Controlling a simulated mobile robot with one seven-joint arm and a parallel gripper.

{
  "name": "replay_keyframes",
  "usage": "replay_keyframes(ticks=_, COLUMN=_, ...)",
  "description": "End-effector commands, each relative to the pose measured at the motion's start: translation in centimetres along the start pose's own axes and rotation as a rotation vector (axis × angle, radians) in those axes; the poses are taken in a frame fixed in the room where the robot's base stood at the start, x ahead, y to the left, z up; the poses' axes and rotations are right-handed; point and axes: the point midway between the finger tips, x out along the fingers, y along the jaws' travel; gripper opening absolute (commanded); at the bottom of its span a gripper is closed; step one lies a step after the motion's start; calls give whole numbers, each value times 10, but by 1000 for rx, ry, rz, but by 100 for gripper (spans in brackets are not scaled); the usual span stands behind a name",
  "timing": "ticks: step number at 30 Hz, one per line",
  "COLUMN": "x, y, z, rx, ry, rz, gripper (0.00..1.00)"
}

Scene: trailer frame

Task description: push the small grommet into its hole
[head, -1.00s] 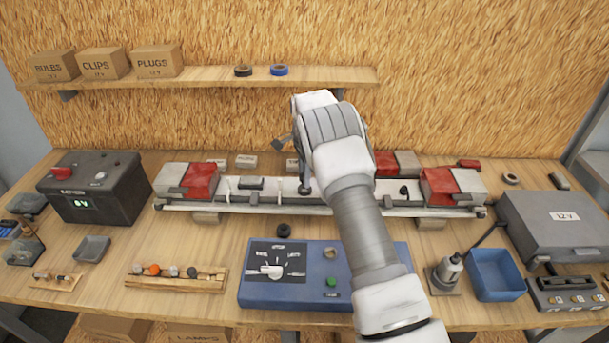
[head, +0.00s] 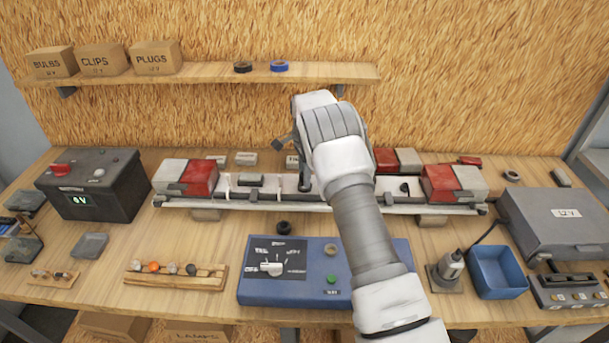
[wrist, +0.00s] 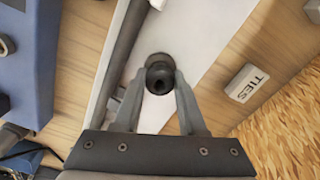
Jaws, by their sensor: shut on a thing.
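My gripper (wrist: 160,80) is shut on the small black grommet (wrist: 159,77) in the wrist view, with a finger on each side of it. The grommet is over or against the white face of the trailer frame (wrist: 205,50). Its hole is hidden behind the grommet and fingers, so I cannot tell how far in it sits. In the head view my gripper (head: 305,187) reaches down to the middle of the frame (head: 240,204), mostly covered by my arm.
A black ring (head: 283,227) lies on the bench before the frame. Red-and-grey lamp blocks (head: 203,178) sit at the frame's ends. A blue test box (head: 300,296) stands in front, a battery (head: 95,185) at left and a grey case (head: 560,228) at right. A TIES box (wrist: 246,83) lies behind.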

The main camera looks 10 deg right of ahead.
Motion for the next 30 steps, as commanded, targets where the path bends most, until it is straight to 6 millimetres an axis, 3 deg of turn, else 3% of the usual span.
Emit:
replay_keyframes(ticks=6, x=10, y=0, z=0, rx=0, ry=0, rz=0, gripper=11)
replay_keyframes(ticks=30, x=17, y=0, z=0, rx=0, ry=0, rz=2, gripper=11)
